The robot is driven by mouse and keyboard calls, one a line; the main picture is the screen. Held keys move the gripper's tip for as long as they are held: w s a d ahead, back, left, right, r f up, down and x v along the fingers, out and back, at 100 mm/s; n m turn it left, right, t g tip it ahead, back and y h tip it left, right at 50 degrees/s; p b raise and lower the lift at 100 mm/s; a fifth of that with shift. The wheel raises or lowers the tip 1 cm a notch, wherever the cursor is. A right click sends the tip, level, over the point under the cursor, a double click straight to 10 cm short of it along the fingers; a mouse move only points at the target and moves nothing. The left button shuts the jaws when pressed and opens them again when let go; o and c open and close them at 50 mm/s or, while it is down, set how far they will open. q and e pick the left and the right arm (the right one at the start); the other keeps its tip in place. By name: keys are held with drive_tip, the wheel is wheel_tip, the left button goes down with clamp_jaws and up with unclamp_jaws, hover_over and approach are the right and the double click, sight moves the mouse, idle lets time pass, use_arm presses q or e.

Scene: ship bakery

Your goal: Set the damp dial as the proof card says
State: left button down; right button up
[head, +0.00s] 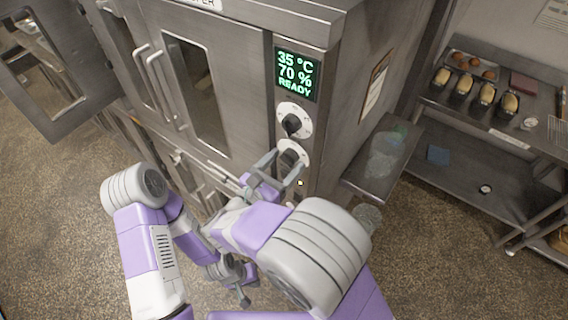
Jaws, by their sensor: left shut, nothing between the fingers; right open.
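The proofer's control panel has a green display (297,75) reading 35 °C, 70 % and READY. Below it are an upper white dial (294,121) with a dark knob and a lower white dial (299,151). Their markings are too small to read, so I cannot tell which is the damp dial. My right gripper (279,168) is open at the lower dial, its fingers partly hiding the knob. I cannot tell if they touch it. A framed card (377,84) hangs on the cabinet's side, its text unreadable. My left gripper (243,289) is shut and empty, low over the floor.
Door handles (160,90) stick out left of the panel. A metal side shelf (382,160) juts out at right. A rack (470,125) farther right holds loaf tins and eggs. The floor at left is clear.

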drive_tip(key=shift+w, duration=0.15)
drive_tip(key=c, duration=1)
drive_tip(key=shift+c, duration=0.2)
drive_tip(key=m+b, duration=0.7)
drive_tip(key=b, duration=0.1)
drive_tip(key=m+b, duration=0.4)
drive_tip(key=b, duration=0.1)
drive_tip(key=shift+f+m, duration=0.25)
drive_tip(key=shift+m, duration=0.05)
drive_tip(key=m+b, duration=0.9)
drive_tip(key=b, duration=0.3)
drive_tip(key=shift+r+m, duration=0.1)
drive_tip(key=shift+m, duration=0.2)
drive_tip(key=shift+r+m+b, duration=0.2)
drive_tip(key=shift+m+b, duration=1.2)
drive_tip(key=shift+b, duration=0.1)
